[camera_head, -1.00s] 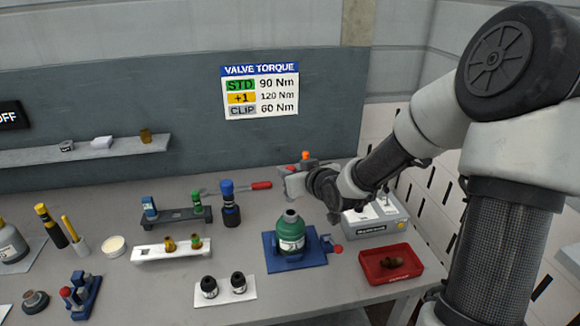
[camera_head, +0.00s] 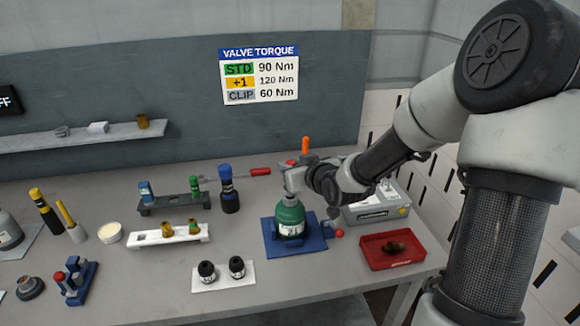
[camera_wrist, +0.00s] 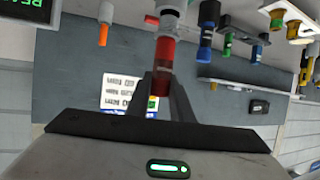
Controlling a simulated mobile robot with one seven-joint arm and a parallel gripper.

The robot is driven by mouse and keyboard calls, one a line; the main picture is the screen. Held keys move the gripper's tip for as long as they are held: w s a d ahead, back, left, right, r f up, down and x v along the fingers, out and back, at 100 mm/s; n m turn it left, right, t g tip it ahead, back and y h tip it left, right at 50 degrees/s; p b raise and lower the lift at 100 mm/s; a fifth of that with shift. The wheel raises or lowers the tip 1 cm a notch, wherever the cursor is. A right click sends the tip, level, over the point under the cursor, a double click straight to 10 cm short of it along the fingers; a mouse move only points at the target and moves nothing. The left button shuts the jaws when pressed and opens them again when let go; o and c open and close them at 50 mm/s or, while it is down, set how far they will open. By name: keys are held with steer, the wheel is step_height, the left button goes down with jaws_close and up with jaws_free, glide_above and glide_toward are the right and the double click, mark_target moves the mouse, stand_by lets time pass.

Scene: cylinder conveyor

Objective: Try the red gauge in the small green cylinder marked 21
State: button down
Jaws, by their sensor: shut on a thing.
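The small green cylinder (camera_head: 290,217) stands upright in a blue clamp base (camera_head: 270,240) at the front centre of the table. Its label is too small to read. My gripper (camera_head: 289,182) is directly above the cylinder's neck. In the wrist view, my gripper (camera_wrist: 162,88) is shut on the red gauge (camera_wrist: 162,58), with the red body between both fingers and its grey end pointing away from the palm. In the head view my gripper hides the neck and most of the gauge. I cannot tell whether the gauge's end is inside the neck.
An upright orange-handled item (camera_head: 305,145) stands just behind my gripper. A red tray (camera_head: 410,262) with brown pieces and a grey case (camera_head: 376,211) are to the right. Two black-topped fittings sit on a white plate (camera_head: 224,283) to the left. Valve racks (camera_head: 170,237) stand farther left.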

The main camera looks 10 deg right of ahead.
steer(key=shift+f+b, duration=1.35)
steer(key=shift+f, duration=0.15)
steer(key=shift+r, duration=0.2)
stand_by(0.3)
steer(key=shift+r+p, duration=3.2)
steer(key=shift+r, duration=0.4)
